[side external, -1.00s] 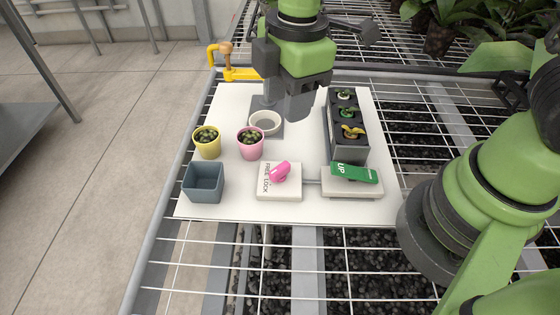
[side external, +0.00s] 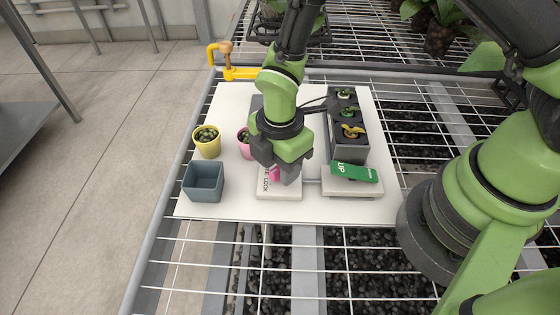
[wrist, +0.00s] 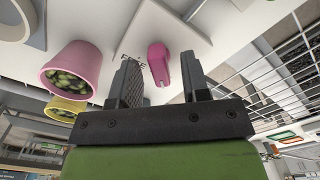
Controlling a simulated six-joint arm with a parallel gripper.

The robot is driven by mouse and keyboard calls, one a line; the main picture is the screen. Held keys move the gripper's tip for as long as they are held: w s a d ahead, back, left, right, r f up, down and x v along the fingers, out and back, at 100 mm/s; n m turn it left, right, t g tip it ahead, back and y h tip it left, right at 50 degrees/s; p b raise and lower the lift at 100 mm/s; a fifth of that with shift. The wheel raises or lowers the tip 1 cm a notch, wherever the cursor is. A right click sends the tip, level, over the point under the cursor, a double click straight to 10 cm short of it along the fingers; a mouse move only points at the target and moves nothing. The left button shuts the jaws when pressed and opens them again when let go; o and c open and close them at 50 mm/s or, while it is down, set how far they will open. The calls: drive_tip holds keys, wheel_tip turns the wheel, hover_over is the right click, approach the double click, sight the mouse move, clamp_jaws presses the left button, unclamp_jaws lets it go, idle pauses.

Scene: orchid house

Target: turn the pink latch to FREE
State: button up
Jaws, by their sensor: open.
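The pink latch (side external: 274,174) sits on a white square plate (side external: 285,196) on the white board. It is mostly hidden by my gripper in the side view. In the wrist view the latch (wrist: 158,62) lies between my two fingertips, with space on both sides. The word FREE shows on the plate beside it, to the left; part of LOCK shows in the side view. My gripper (wrist: 159,65) is open, low over the latch, and holds nothing. I cannot tell whether the fingers touch the plate.
A pink pot (side external: 243,142) and yellow pot (side external: 206,142) with plants stand left of my gripper. A blue-grey square bin (side external: 204,183) is at front left. A green lever marked UP (side external: 354,172) and a dark planter tray (side external: 349,150) are to the right.

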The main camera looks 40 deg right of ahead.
drive_tip(key=shift+c, duration=0.2)
clamp_jaws()
drive_tip(key=shift+m, duration=0.3)
drive_tip(key=m, duration=0.3)
drive_tip(key=shift+m, duration=0.3)
drive_tip(key=m, duration=1.3)
drive_tip(key=shift+m, duration=0.3)
